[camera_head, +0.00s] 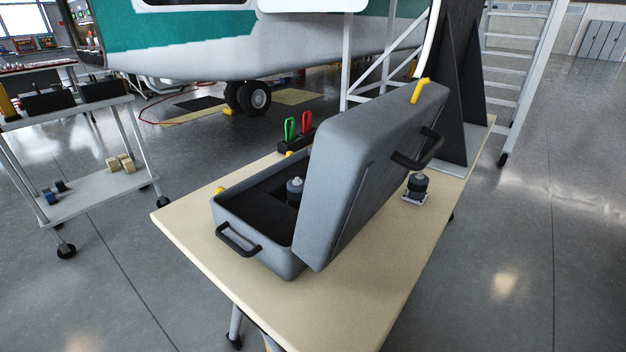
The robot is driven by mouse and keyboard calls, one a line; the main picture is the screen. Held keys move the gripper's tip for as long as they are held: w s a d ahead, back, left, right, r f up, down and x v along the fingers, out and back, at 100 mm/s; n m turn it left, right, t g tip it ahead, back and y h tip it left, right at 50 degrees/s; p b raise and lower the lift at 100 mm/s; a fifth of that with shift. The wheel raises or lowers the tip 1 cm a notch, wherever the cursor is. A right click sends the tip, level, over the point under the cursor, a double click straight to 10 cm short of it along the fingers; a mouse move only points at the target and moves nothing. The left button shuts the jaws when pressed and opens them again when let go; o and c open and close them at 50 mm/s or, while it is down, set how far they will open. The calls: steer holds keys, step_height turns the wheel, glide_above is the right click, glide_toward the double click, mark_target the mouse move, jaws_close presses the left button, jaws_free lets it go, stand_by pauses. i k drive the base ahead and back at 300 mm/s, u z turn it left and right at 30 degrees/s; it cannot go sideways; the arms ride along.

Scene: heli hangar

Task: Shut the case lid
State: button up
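The grey case stands open on a pale table. Its base (268,248) has a black handle (238,240) on its near side and yellow latches on its left rim and far side. The lid (365,165) stands raised along the base's right side and tilts to the right. The lid has a black handle (420,157) and a yellow latch (420,91) at its upper edge. Inside the base are a dark lining and a grey-topped dark cylinder (295,190), partly hidden by the lid. My gripper is not in view.
The table (350,290) has clear room in front of the case. A similar cylinder (416,188) stands right of the lid. Behind the case is a dark holder with green and red tools (298,128). A black upright stand (455,85) rises at the back right. A cart (95,195) stands left.

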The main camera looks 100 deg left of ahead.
mark_target(361, 155)
steer(key=u, duration=3)
steer(key=k, duration=0.45)
steer(key=u, duration=0.9)
steer(key=i, duration=0.35)
steer(key=z, duration=0.05)
